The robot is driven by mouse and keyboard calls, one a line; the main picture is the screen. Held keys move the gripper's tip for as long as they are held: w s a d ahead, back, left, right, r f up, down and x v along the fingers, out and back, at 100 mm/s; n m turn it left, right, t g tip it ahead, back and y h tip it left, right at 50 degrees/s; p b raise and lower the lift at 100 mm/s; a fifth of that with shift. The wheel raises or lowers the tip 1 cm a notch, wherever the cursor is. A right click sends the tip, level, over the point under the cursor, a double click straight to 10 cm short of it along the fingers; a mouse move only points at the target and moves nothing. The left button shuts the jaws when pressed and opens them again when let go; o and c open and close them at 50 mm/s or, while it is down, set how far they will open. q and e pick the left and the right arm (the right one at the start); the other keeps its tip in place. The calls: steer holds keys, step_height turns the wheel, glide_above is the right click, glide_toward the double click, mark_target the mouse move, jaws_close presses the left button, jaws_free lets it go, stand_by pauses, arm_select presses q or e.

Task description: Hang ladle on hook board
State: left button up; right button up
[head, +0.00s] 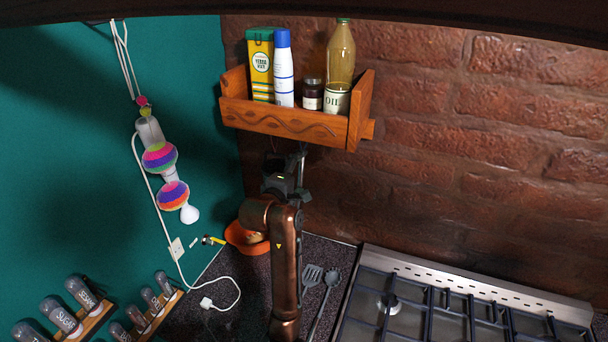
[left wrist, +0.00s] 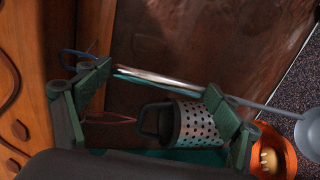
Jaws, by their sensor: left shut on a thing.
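My left gripper (head: 287,185) is below the wooden shelf, close to the brick wall. Its two dark green padded fingers (left wrist: 165,98) show in the left wrist view, shut on the ladle (left wrist: 262,105). The ladle has a thin grey, partly shiny handle running past the fingers, with its round grey bowl (left wrist: 308,136) at the right edge of that view. The exact contact is hard to see. A thin blue hook (left wrist: 72,58) and a reddish one (left wrist: 112,119) show beside the left finger. The hook board itself is not clearly visible. My right gripper is not in view.
The wooden shelf (head: 285,119) carries bottles and a carton above my gripper. A perforated metal utensil (left wrist: 192,124) is close to the fingers. An orange bowl (head: 240,236), a slotted spatula (head: 312,275) and a spoon (head: 331,277) are on the counter beside the stove (head: 450,310).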

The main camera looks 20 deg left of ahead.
mark_target(302, 174)
arm_select(q)
steer(key=shift+p, duration=0.4)
stand_by(0.5)
stand_by(0.6)
steer(key=shift+r+p+x, duration=0.15)
steer(key=shift+p+x, duration=0.1)
steer(key=shift+x, duration=0.45)
steer(key=shift+r+p+x, duration=0.15)
steer(key=shift+p+x, duration=0.1)
steer(key=shift+x, duration=0.4)
stand_by(0.3)
steer(key=shift+w+f, duration=0.2)
steer(key=shift+f, duration=0.55)
stand_by(1.0)
stand_by(0.3)
